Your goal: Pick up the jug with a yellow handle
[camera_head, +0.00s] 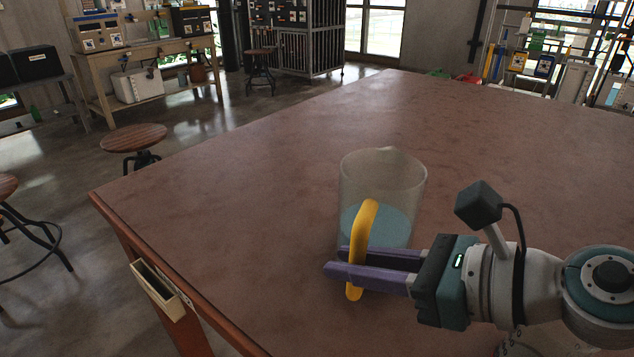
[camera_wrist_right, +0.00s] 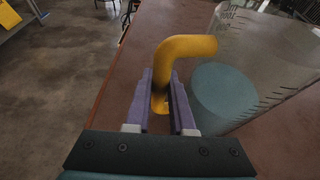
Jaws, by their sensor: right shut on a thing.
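The jug (camera_head: 352,185) is clear with a yellow handle (camera_head: 364,222) and blue-tinted contents in its lower part. It stands upright on the table, or very close to its surface; I cannot tell if there is a gap. My right gripper (camera_head: 345,262) has purple fingers, shut on the lower part of the handle. In the right wrist view the yellow handle (camera_wrist_right: 182,52) rises between the two fingers, and the jug's clear body (camera_wrist_right: 275,75) is to the right. My left gripper is not in view.
The brown table top (camera_head: 240,200) is otherwise clear around the jug. A small holder (camera_head: 158,288) hangs on the table's left side. Stools (camera_head: 135,140) stand on the floor to the left. A workbench (camera_head: 150,55) with boxes is at the back left.

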